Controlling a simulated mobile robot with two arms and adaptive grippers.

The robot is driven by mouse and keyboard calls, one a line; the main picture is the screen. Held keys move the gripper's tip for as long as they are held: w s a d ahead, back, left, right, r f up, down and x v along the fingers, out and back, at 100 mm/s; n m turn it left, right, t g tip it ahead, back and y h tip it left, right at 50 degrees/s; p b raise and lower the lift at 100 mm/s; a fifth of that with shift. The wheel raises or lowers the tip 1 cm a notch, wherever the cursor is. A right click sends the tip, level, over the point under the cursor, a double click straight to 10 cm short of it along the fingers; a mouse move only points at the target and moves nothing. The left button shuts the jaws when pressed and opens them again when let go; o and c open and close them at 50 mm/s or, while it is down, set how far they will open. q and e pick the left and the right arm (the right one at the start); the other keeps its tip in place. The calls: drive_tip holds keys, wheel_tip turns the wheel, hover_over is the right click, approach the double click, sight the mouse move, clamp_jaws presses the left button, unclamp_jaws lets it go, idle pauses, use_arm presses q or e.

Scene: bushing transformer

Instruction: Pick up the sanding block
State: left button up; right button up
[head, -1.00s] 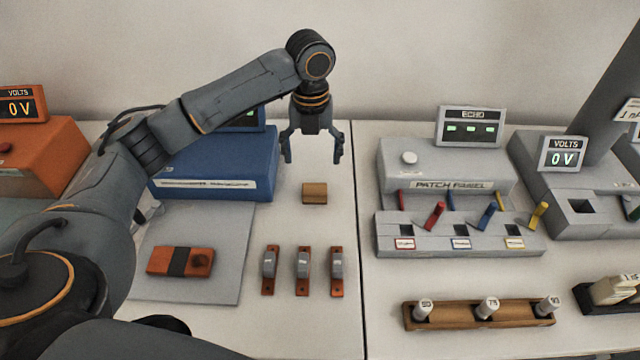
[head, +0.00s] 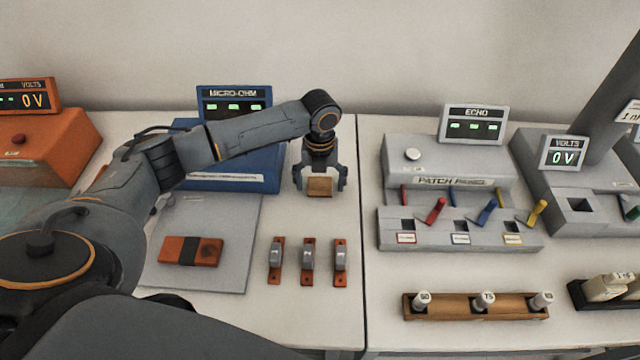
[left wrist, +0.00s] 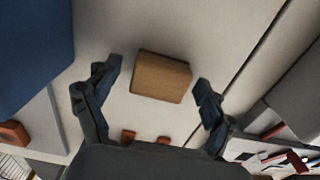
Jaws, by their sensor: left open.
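The sanding block is a small tan-brown block (head: 319,187) on the white bench, right of the blue micro-ohm meter. It also shows in the left wrist view (left wrist: 161,77), lying between and a little beyond the fingertips. My left gripper (head: 320,184) is low over the block with its fingers spread on either side. In the left wrist view the open fingers (left wrist: 160,86) stand apart from the block, with gaps on both sides. Nothing is held. My right gripper is not in view.
The blue micro-ohm meter (head: 232,165) stands left of the gripper. The grey patch panel (head: 447,165) stands to the right, across a bench seam. Several clamp pieces (head: 308,257) stand in front of the block. An orange-and-black piece (head: 191,251) lies on a grey plate (head: 236,222).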

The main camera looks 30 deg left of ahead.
use_arm(q)
drive_tip(key=c, duration=1.3)
drive_tip(key=shift+o, duration=0.2)
drive_tip(key=shift+r, duration=0.15)
drive_tip(key=shift+r+b, duration=0.25)
drive_tip(key=shift+b, duration=0.05)
wheel_tip(320, 180, up, 2)
drive_tip(key=shift+r+b, duration=0.1)
drive_tip(key=shift+b, duration=0.55)
drive_tip(key=s+d+r+b, duration=0.2)
drive_tip(key=s+d+r, duration=0.5)
drive_tip(key=s+r, duration=0.3)
drive_tip(key=shift+s+d, duration=0.25)
drive_tip(key=shift+s, duration=0.75)
